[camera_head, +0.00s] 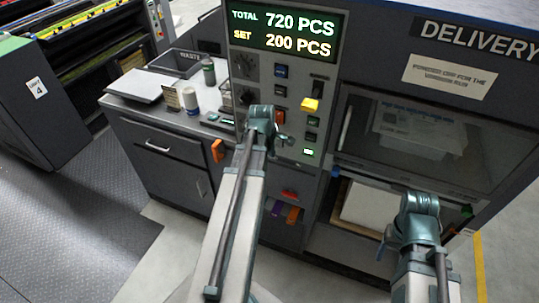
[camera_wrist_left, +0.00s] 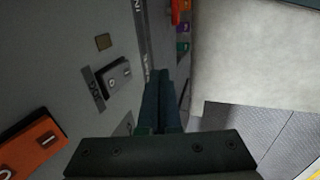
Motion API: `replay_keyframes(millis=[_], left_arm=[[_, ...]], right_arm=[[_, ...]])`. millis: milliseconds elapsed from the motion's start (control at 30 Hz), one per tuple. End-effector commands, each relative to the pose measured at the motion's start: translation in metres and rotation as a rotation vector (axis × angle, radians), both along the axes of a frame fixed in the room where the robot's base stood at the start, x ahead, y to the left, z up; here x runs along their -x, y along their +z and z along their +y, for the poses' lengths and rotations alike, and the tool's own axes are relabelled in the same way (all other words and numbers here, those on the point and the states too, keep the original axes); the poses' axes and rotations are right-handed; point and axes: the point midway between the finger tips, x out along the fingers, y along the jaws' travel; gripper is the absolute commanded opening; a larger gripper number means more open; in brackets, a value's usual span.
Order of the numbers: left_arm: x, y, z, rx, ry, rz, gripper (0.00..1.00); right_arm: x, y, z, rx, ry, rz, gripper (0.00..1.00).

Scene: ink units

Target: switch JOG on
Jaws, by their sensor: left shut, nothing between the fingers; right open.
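The control panel (camera_head: 273,80) stands upright under a lit display, with knobs, buttons and switches. In the left wrist view, a grey rocker switch (camera_wrist_left: 117,76) marked O and I sits on the panel beside a dark label plate. My left gripper (camera_wrist_left: 158,78) is shut and empty, with its fingers just right of that rocker; contact cannot be told. In the head view, my left wrist (camera_head: 262,118) is in front of the lower panel and hides part of it. My right gripper (camera_head: 415,225) is open before the delivery bay, its fingers mostly hidden.
An orange rocker switch (camera_wrist_left: 30,143) is at the lower left of the wrist view. A yellow switch (camera_head: 310,104) and a lit green button (camera_head: 308,152) are right of my left wrist. A side counter (camera_head: 160,112) holds bottles and a tray. Paper (camera_head: 370,205) lies in the bay.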

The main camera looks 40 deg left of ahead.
Motion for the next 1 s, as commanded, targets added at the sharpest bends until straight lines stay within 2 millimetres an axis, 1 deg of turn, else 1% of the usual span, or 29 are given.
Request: replay_keyframes(millis=[33,100,200,567,667,1000], left_arm=[[-0.016,0.001,0.005,0.0,-0.002,-0.001,0.0],[-0.025,0.0,0.007,0.0,-0.001,-0.001,0.0],[-0.032,-0.001,0.008,-0.001,-0.001,-0.001,0.0],[-0.033,-0.001,0.008,-0.001,-0.001,-0.001,0.0],[-0.04,-0.005,0.01,-0.001,-0.001,-0.003,0.0],[-0.038,-0.001,0.009,-0.002,-0.001,-0.008,0.0]], right_arm=[[0.0,0.001,0.0,0.0,0.0,0.0,0.65],[0.0,0.0,0.0,0.0,0.0,0.0,0.65],[0.0,-0.001,0.0,0.0,0.0,0.0,0.65],[0.0,-0.001,0.0,0.0,0.0,0.0,0.65],[0.0,-0.006,0.0,0.0,0.0,0.0,0.65],[0.0,-0.002,0.0,0.0,0.0,0.0,0.65]])
